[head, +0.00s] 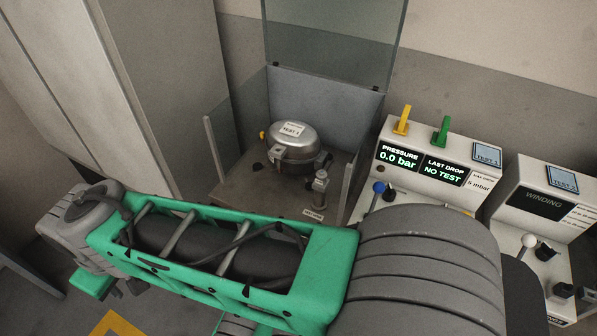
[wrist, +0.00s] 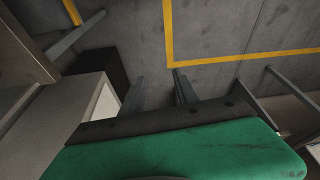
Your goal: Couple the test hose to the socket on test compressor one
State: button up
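The test compressor (head: 297,150), a silver dome with a "TEST 1" label, sits in the open test booth in the head view. A yellow piece (head: 262,136) shows on its left side; I cannot tell whether it is the socket. A small metal fitting (head: 320,184) stands at its front right, near a small label. I cannot make out a test hose. My gripper (wrist: 160,92) is open in the wrist view, its two dark fingers apart with only bare floor between them. In the head view my arm crosses the foreground, the gripper far from the compressor.
The booth has a raised glass front (head: 335,40) and low side walls. To its right, the pressure panel (head: 425,160) reads 0.0 bar and "NO TEST". A winding panel (head: 548,208) stands farther right. A tall grey cabinet (head: 165,80) is left. Yellow lines (wrist: 168,35) mark the floor.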

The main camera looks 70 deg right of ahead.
jog(key=shift+s+d, duration=0.15)
jog(key=shift+d, duration=0.1)
jog(key=shift+o, duration=1)
jog(key=shift+d+r, duration=0.2)
jog(key=shift+d, duration=0.1)
jog(key=shift+o, duration=0.4)
jog(key=d+r+m+g+h+p, duration=0.1)
jog(key=d+r+m+p, duration=0.2)
jog(key=d, duration=0.8)
jog(key=shift+w+d+m, duration=0.2)
jog(key=shift+w+m, duration=0.2)
jog(key=shift+m, duration=0.7)
jog(key=s+d+r+m+g+p, duration=0.15)
jog(key=s+d+m, duration=0.25)
jog(key=d, duration=0.7)
jog(key=s+d+m+p, duration=0.1)
jog(key=s+d+m, duration=0.2)
jog(key=s+d, duration=0.3)
jog(key=s+d+m+p, duration=0.2)
jog(key=s+d, duration=0.4)
jog(key=s, duration=0.3)
jog(key=s+d+r+m+g+y+p, duration=0.1)
jog(key=s+d+m+p, duration=0.1)
jog(key=s+d+m, duration=0.3)
jog(key=shift+s+d, duration=0.25)
jog(key=shift+s, duration=0.4)
jog(key=shift+s+d, duration=0.25)
jog(key=shift+s, duration=0.4)
jog(key=shift+f, duration=0.1)
